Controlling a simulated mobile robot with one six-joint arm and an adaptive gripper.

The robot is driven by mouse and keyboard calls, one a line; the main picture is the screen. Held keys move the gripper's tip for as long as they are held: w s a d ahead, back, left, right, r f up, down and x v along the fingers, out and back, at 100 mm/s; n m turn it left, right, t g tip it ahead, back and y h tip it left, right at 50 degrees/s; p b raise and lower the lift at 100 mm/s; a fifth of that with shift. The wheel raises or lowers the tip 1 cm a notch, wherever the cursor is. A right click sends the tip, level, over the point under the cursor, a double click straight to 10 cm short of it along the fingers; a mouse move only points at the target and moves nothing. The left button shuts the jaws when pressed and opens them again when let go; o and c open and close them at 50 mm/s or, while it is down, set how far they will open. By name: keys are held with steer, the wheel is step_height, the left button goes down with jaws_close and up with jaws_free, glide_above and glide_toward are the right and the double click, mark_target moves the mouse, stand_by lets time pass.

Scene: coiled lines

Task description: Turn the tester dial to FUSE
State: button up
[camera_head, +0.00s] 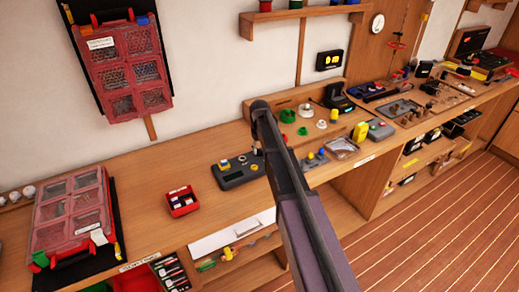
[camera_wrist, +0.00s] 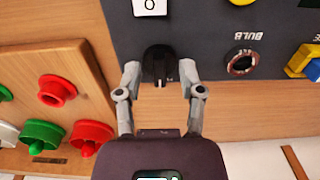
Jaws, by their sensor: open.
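The tester (camera_head: 238,176) is a dark grey box on the bench, left of my arm in the head view. In the wrist view its dark panel (camera_wrist: 205,25) appears upside down. Its black dial (camera_wrist: 159,66) sits near the panel edge, with a pale pointer line. A white display (camera_wrist: 150,7) reads 0, and a round socket (camera_wrist: 242,64) is labelled BULB. My gripper (camera_wrist: 159,74) is open, one finger on each side of the dial; I cannot tell whether they touch it. No FUSE mark is legible. In the head view my arm hides the gripper.
A red bin (camera_head: 182,201) stands left of the tester, and a red organiser case (camera_head: 72,215) lies further left. Bare bench (camera_head: 140,175) lies between them.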

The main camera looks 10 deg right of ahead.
mark_target(260, 150)
steer(key=shift+m, duration=0.3)
steer(key=m, duration=1.1)
steer(key=shift+m, duration=0.4)
step_height(260, 150, up, 14)
steer(key=p, duration=1.4)
steer(key=s+f+n+b, duration=0.3)
steer(key=s+f+b, duration=0.1)
steer(key=s, duration=0.6)
steer(key=s+f+n+b, duration=0.2)
steer(key=s+f+b, duration=0.2)
steer(key=s, duration=0.6)
steer(key=s+f+n+b, duration=0.3)
steer(key=s+f+b, duration=0.1)
steer(key=s, duration=0.6)
steer(key=shift+s+n, duration=0.25)
steer(key=shift+n, duration=0.05)
stand_by(0.9)
